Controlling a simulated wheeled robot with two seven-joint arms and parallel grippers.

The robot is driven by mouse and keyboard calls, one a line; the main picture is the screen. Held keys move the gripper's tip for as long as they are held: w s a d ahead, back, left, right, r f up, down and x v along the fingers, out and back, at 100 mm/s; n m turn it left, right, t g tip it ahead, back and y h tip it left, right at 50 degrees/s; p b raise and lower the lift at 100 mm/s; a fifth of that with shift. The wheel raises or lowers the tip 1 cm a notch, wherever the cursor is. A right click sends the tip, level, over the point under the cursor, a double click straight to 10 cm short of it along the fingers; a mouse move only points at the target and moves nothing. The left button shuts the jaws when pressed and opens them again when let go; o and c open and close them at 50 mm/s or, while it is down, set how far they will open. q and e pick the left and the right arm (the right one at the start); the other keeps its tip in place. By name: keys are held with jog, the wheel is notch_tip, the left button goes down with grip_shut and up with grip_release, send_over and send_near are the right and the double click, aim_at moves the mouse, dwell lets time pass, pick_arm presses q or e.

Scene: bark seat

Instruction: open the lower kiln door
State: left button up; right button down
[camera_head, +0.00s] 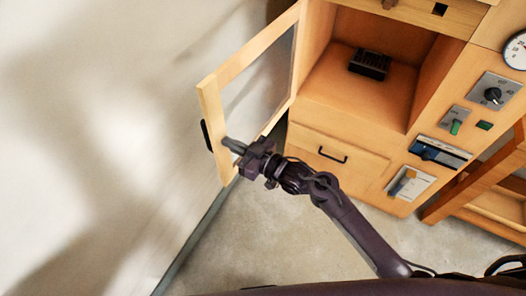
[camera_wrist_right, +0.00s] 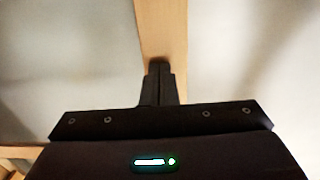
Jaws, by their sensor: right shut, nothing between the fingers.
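The lower kiln door (camera_head: 210,98), a pale wooden frame around a pane, stands swung wide out to the left of the wooden kiln body (camera_head: 348,115). Its dark handle (camera_head: 206,136) is on the outer face near the free edge. My right gripper (camera_head: 230,145) is shut and empty, with its fingertips at the inner side of the door's free-edge frame. In the right wrist view the closed fingers (camera_wrist_right: 160,70) point at a wooden strip of the frame (camera_wrist_right: 162,28); whether they touch it I cannot tell. My left gripper is not in view.
The open compartment holds a black slotted block (camera_head: 369,63). Below it is a closed drawer panel with a black handle (camera_head: 332,154). Dials and switches (camera_head: 493,95) line the kiln's right side. A pale wall (camera_head: 90,130) is close on the left; the floor (camera_head: 270,240) in front is clear.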

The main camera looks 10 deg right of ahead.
aim_at(218, 138)
jog(key=b+x, duration=0.1)
jog(key=x, duration=0.4)
jog(key=shift+s+f+b, duration=0.1)
jog(key=shift+f+b, duration=0.1)
jog(key=shift+b, duration=0.1)
jog(key=shift+w+a+r, duration=0.1)
jog(key=shift+w+a, duration=0.25)
jog(key=shift+a, duration=0.05)
jog(key=shift+d, duration=0.1)
